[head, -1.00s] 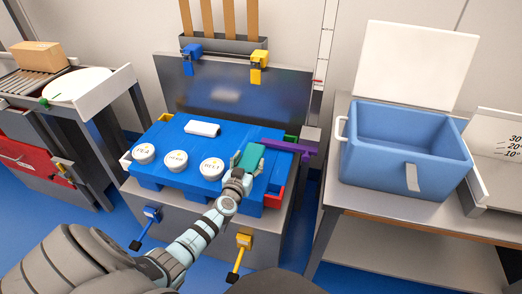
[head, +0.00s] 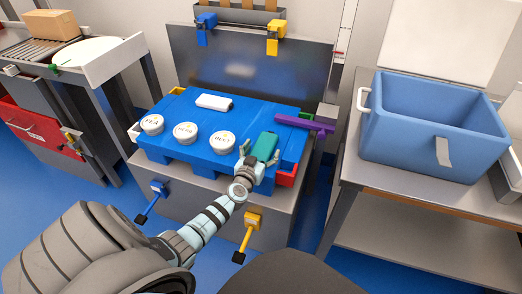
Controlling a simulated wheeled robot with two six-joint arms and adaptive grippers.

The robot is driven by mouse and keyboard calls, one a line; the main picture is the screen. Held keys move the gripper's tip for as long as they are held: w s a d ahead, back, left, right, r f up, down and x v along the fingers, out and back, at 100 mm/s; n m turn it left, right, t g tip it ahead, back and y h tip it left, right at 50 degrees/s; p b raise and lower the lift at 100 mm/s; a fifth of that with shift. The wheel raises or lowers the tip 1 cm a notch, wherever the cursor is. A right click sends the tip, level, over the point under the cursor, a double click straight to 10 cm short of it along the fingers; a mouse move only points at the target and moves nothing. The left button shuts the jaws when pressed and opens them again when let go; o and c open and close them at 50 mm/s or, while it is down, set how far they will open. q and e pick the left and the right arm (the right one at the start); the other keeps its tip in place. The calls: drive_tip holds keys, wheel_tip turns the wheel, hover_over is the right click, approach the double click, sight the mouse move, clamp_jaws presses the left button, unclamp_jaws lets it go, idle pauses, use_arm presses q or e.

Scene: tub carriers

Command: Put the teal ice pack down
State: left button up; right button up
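The teal ice pack (head: 265,147) lies at the front right of the blue slab-like top (head: 240,113) on the metal stand. My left gripper (head: 259,150) is at the pack's near end, with one finger on each side of it. The fingers look spread, with a small gap at the left finger; contact on the right side is hard to see. The pack looks flat on the blue surface. My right gripper is not in view.
Three white labelled lids (head: 186,132), a white block (head: 214,102) and a purple bar (head: 304,123) are on or beside the blue top. A blue open cooler (head: 415,148) stands on the right table. A cardboard box (head: 53,24) is at the far left.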

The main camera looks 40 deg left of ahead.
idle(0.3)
use_arm(q)
drive_tip(key=shift+f, duration=0.1)
drive_tip(key=p+v, duration=0.1)
drive_tip(key=v, duration=0.1)
drive_tip(key=p+v, duration=0.2)
drive_tip(key=v, duration=0.1)
drive_tip(key=p+v, duration=0.1)
drive_tip(key=v, duration=0.1)
drive_tip(key=shift+s+d+r, duration=0.25)
drive_tip(key=shift+d, duration=0.15)
drive_tip(key=f+p+v, duration=0.1)
drive_tip(key=p+v, duration=0.1)
drive_tip(key=v, duration=0.4)
drive_tip(key=shift+s+r, duration=0.2)
drive_tip(key=shift+s, duration=0.2)
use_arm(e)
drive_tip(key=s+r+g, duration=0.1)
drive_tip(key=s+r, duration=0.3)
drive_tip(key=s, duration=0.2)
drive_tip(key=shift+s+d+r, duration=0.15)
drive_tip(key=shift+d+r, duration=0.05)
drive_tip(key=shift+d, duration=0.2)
